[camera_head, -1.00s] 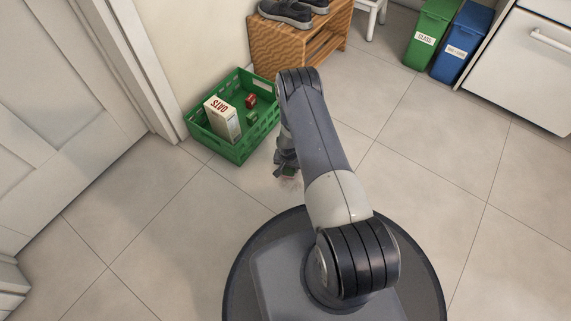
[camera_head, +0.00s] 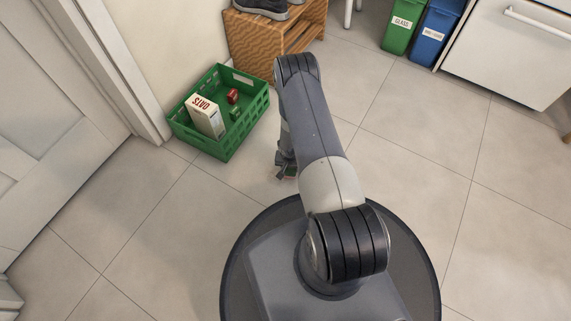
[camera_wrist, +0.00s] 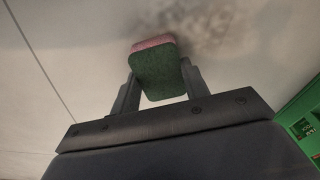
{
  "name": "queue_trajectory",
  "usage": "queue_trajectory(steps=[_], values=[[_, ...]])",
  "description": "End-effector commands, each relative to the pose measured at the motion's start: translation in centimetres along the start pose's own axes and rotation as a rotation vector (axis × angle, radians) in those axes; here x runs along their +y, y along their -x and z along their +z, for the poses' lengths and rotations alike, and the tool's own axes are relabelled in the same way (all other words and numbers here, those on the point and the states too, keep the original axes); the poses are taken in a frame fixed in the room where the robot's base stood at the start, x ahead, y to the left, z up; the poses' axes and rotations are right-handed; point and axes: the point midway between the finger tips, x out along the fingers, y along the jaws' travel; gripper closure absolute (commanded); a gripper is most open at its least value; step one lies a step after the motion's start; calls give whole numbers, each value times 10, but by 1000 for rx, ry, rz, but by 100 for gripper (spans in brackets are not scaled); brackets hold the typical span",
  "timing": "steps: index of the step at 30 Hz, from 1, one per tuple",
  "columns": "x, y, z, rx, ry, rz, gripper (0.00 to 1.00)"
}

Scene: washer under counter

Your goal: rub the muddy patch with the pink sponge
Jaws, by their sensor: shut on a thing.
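My gripper (camera_wrist: 158,88) is shut on the pink sponge (camera_wrist: 153,43) in the wrist view. The sponge has a dark green side facing the camera and a pink edge at its far end. The muddy patch (camera_wrist: 205,28) is a brownish smudge on the pale floor, just beyond and to the right of the sponge in that view. I cannot tell whether the sponge touches the floor. In the head view my gripper (camera_head: 285,172) is low near the floor, partly hidden by my arm, and the patch is barely visible there.
A green crate (camera_head: 178,118) with an oats box (camera_head: 205,116) and small items stands left of my gripper. A wooden shoe rack (camera_head: 262,42) is behind it. Green (camera_head: 408,28) and blue (camera_head: 436,32) bins stand at the back right. Floor at left and right is clear.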

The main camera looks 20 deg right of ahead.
Motion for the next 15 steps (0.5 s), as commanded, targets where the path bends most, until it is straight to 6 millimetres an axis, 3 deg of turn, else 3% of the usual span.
queue_trajectory(steps=[15], values=[[-2, 0, 16, 0, 3, 1, 75]])
